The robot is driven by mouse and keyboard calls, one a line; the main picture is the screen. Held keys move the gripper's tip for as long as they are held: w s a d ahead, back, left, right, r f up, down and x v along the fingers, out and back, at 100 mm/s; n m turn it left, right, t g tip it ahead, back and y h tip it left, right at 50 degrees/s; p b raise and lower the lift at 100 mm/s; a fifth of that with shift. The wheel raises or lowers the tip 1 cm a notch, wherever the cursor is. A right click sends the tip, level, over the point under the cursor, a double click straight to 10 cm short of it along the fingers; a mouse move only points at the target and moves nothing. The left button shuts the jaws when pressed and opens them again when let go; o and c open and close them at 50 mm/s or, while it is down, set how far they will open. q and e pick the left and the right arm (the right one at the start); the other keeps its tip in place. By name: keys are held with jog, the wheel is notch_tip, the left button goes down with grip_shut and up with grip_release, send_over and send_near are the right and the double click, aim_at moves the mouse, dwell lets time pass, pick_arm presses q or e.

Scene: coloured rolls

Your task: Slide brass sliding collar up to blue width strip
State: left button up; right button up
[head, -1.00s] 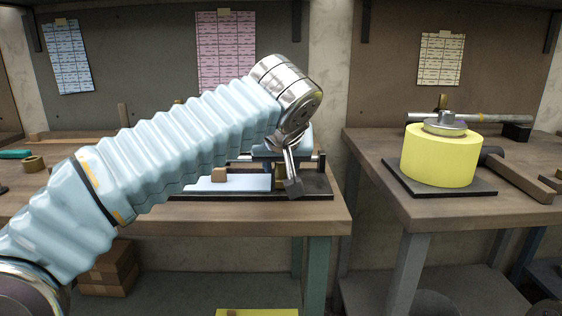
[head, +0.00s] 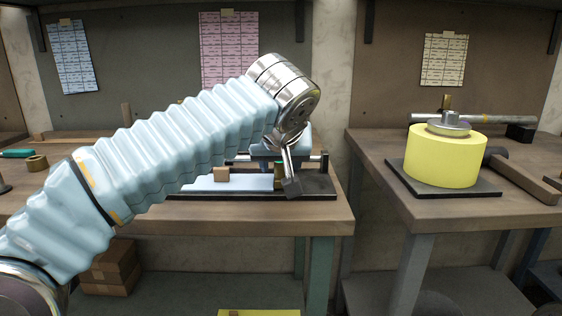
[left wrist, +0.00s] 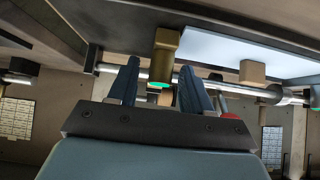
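My left gripper (left wrist: 160,87) shows two blue fingers spread apart in the left wrist view. Between them, with a gap on each side, is a brass piece (left wrist: 165,45) that looks like the sliding collar. It sits at a steel rod (left wrist: 145,73), and a teal band (left wrist: 160,85) shows at its end. In the head view the left gripper (head: 285,165) is over the fixture on the middle bench, partly hidden by my arm. A pale blue sheet (head: 235,183) lies on the fixture base. I cannot tell which surface is the blue width strip. My right gripper is out of view.
A small tan block (head: 221,174) stands on the sheet. The fixture's dark base (head: 320,187) lies near the bench front edge. A yellow roll (head: 445,157) sits on a black plate on the right bench, with a long rod behind it. A red part (left wrist: 229,116) shows beside a finger.

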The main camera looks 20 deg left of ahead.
pick_arm(q)
jog(key=p+v, duration=0.2)
jog(key=v, duration=1.1)
jog(key=shift+s+r, duration=0.3)
jog(key=shift+d, duration=0.1)
